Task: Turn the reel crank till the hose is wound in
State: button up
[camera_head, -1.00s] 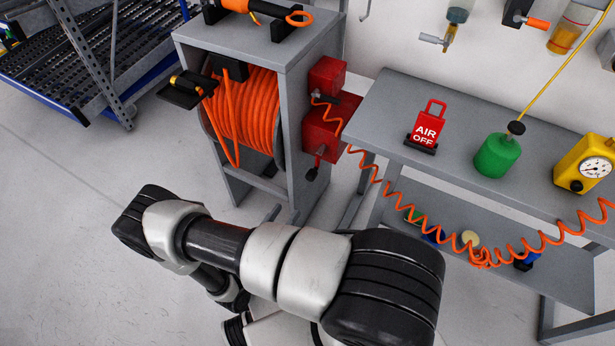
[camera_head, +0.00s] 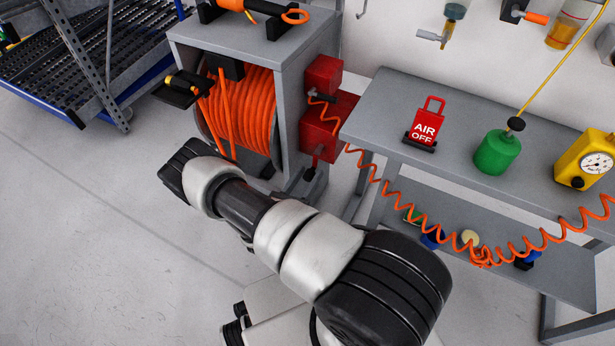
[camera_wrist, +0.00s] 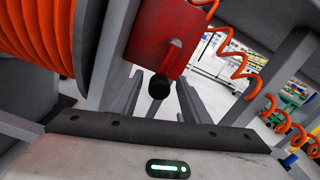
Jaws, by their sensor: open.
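The orange hose (camera_head: 250,110) is wound on the reel in a grey cabinet (camera_head: 290,90), and it also shows in the wrist view (camera_wrist: 38,30). A strand hangs down its front, and the hose end (camera_head: 181,84) sits at a black holder on the left. The crank, with a red arm and black knob (camera_head: 309,174), hangs down from the red box (camera_head: 321,130). In the wrist view the knob (camera_wrist: 159,87) points at me. My gripper (camera_wrist: 160,98) is open, its fingers left and right of the knob in the picture. Whether they reach it in depth is unclear. The head view hides my gripper behind my arm.
A grey bench (camera_head: 380,105) stands right of the cabinet, with a red AIR OFF tag (camera_head: 425,125), a green canister (camera_head: 497,152) and a yellow gauge (camera_head: 585,162). An orange coiled air line (camera_head: 420,225) hangs before it.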

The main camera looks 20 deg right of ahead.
grip_shut()
jog(key=shift+w+a+m, duration=0.1)
jog(key=shift+m, duration=0.2)
jog(key=shift+w+a+m, duration=0.25)
jog(key=shift+w+m, duration=0.05)
jog(key=shift+m, duration=0.5)
jog(key=shift+w+a+r+m, duration=0.3)
jog(key=shift+w+m, duration=0.1)
jog(key=shift+m, duration=0.8)
jog(key=shift+w+a+r+m, duration=0.35)
jog(key=shift+w+m, duration=0.05)
jog(key=shift+m, duration=0.8)
jog(key=shift+w+a+r+m, duration=0.3)
jog(key=shift+w+m, duration=0.1)
jog(key=shift+m, duration=0.8)
